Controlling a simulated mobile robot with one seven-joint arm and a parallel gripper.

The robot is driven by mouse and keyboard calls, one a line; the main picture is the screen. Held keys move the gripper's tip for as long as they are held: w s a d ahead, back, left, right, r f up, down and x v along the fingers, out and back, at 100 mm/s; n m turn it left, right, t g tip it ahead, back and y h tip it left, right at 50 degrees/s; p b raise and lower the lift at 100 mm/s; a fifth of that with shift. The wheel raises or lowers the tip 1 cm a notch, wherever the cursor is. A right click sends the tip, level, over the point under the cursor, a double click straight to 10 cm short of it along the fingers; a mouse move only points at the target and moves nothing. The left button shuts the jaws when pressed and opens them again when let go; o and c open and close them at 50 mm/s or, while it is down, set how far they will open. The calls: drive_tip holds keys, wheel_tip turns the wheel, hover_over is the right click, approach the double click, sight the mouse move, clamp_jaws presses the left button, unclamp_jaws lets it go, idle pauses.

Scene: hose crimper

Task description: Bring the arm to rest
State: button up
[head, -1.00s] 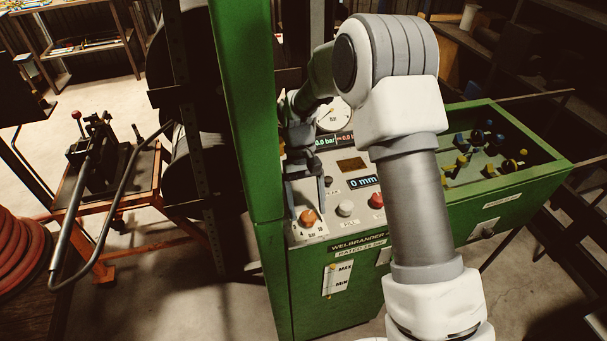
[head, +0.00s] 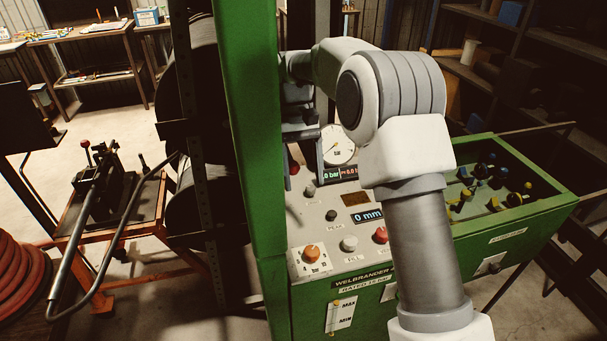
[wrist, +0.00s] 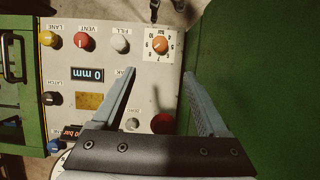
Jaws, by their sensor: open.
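My arm reaches up across the green machine in the head view. My gripper (head: 304,158) hangs above the rear of the control panel (head: 325,215), left of the round gauge (head: 338,146). In the wrist view its two fingers (wrist: 159,76) are spread apart with nothing between them. The orange knob (wrist: 160,45) shows beyond the fingertips. The head view also shows this orange knob (head: 311,253) uncovered at the panel's front. In the head view, the fingers are dark against the machine and partly hard to make out.
The green post (head: 247,150) stands close left of my gripper. A green bin (head: 520,218) with several small fittings is at right. The white fill knob (head: 348,243) and red vent knob (head: 380,235) sit on the panel. A lever tool (head: 103,190) stands on an orange cart at left.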

idle(0.4)
drive_tip(key=s+d+r+m+t+y, duration=0.1)
drive_tip(key=s+d+r+t, duration=0.4)
drive_tip(key=s+d+r, duration=0.55)
drive_tip(key=s+d+m+t, duration=0.1)
drive_tip(key=s+d+t, duration=0.1)
drive_tip(key=s, duration=0.5)
drive_tip(key=s+d+m+t, duration=0.1)
drive_tip(key=s+d+t, duration=0.1)
drive_tip(key=s, duration=0.6)
drive_tip(key=shift+s+t, duration=0.3)
drive_tip(key=shift+t, duration=0.1)
drive_tip(key=shift+d, duration=0.1)
idle(0.5)
